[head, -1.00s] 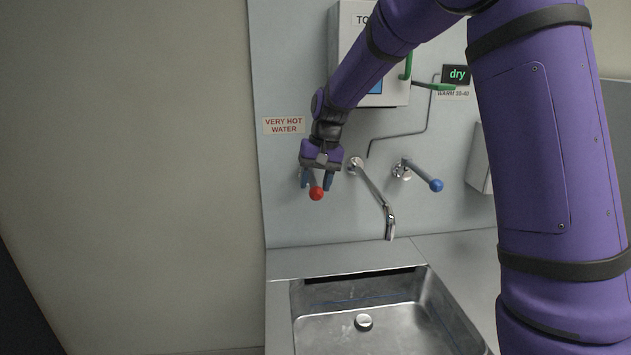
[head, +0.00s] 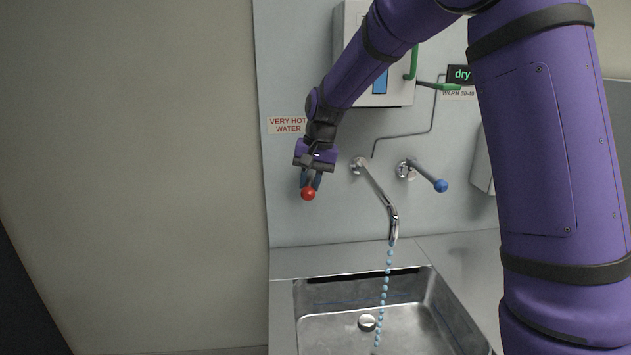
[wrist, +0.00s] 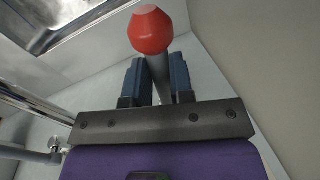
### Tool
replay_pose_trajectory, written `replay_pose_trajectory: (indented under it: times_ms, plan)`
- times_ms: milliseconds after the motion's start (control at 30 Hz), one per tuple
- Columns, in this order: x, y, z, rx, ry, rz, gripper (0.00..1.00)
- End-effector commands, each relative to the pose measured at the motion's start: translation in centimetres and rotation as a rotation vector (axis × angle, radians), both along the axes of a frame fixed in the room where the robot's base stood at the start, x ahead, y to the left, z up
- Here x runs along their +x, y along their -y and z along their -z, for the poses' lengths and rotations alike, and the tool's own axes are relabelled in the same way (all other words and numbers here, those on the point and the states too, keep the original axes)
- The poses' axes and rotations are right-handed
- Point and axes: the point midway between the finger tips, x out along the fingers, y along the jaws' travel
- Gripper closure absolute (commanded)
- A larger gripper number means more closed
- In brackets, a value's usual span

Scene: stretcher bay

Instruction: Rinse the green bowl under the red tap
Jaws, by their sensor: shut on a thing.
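The red tap is a lever with a red ball end (head: 308,194) on the left of the wall. My gripper (head: 311,180) is shut on this lever just behind the ball. In the wrist view the red ball (wrist: 150,30) sticks out past my blue fingers, with the grey lever between them. Drops of water (head: 384,290) fall from the metal spout (head: 393,225) into the sink (head: 430,320). No green bowl shows in either view.
A lever with a blue ball (head: 441,185) is right of the spout. A sign (head: 287,125) by the red tap reads "VERY HOT WATER". The sink is empty.

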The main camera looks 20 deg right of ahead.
Motion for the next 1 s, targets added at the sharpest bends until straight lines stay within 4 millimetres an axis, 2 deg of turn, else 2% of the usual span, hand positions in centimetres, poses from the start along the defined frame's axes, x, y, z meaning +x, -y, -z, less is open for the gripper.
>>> replay_pose_trajectory:
  times_ms: [233,267,367,733,867,1000]
  plan:
    - [0.0,0.0,0.0,0.001,0.001,0.002,1.00]
    - [0.0,0.0,0.0,0.001,0.001,0.002,0.76]
    - [0.0,0.0,0.0,0.001,0.001,0.002,0.53]
    - [0.0,0.1,-0.5,0.000,0.002,0.002,0.53]
    - [-0.1,0.4,-2.0,0.001,0.004,0.003,0.53]
    - [-0.2,0.9,-4.6,0.001,0.004,0.003,0.53]
